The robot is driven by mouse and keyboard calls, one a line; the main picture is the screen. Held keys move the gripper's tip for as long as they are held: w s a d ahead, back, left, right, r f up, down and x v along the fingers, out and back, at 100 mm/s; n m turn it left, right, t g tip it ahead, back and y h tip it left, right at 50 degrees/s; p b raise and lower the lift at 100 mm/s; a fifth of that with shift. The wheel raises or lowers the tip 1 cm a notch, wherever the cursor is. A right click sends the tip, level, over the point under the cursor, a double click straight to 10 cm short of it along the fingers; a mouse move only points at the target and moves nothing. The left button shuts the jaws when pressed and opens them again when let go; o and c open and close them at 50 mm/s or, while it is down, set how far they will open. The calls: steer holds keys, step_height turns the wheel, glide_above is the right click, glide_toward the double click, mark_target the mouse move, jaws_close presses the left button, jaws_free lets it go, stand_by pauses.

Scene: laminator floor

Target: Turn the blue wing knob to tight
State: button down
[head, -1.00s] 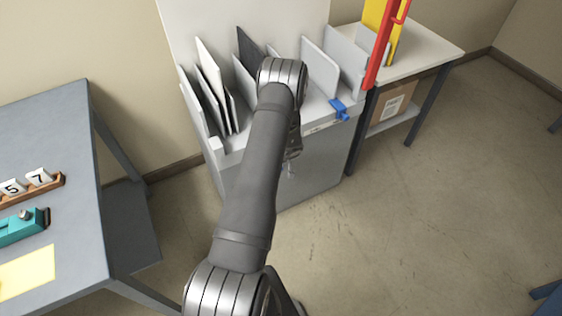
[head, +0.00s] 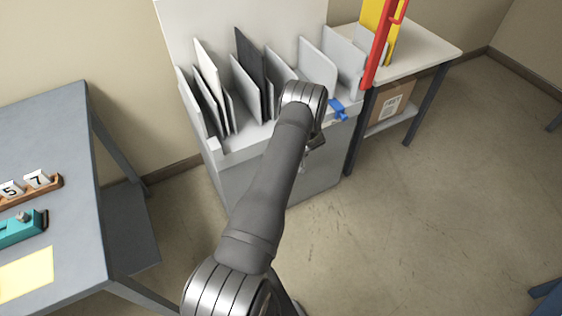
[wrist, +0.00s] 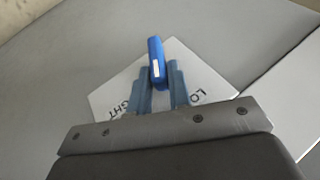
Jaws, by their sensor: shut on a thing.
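The blue wing knob (wrist: 156,62) stands in the middle of the wrist view, with a white mark on its wing. The wing points nearly straight up the picture. It sits over a white label plate (wrist: 205,75) with black lettering; "LO" shows at the right and "GHT" at the left, the rest hidden by my gripper. My gripper (wrist: 160,84) has its two blue-grey fingers on either side of the wing, shut on it. In the head view the knob (head: 338,109) shows at the right front edge of the grey sorter unit (head: 235,150), beside my wrist.
Upright dividers and dark panels (head: 250,65) fill the unit's top. A red bar (head: 376,50) rises just right of the knob, before a side table (head: 430,50) with a box (head: 392,104) below. A grey workbench (head: 60,130) stands left.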

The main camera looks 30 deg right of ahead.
steer(key=shift+d+f+m+t+y, duration=0.15)
steer(key=shift+d+f+m+y, duration=0.1)
steer(key=shift+y, duration=0.9)
steer(key=shift+d+f+m+t+y, duration=0.2)
steer(key=shift+m+y, duration=0.1)
steer(key=shift+y, duration=0.8)
steer(key=shift+d+f+m+t+y, duration=0.15)
steer(key=shift+f+m+y, duration=0.1)
steer(key=shift+y, duration=1.3)
steer(key=c, duration=1.4)
jaws_free()
step_height(320, 180, up, 8)
steer(key=s+d, duration=0.1)
steer(key=d, duration=0.1)
steer(key=shift+d, duration=0.3)
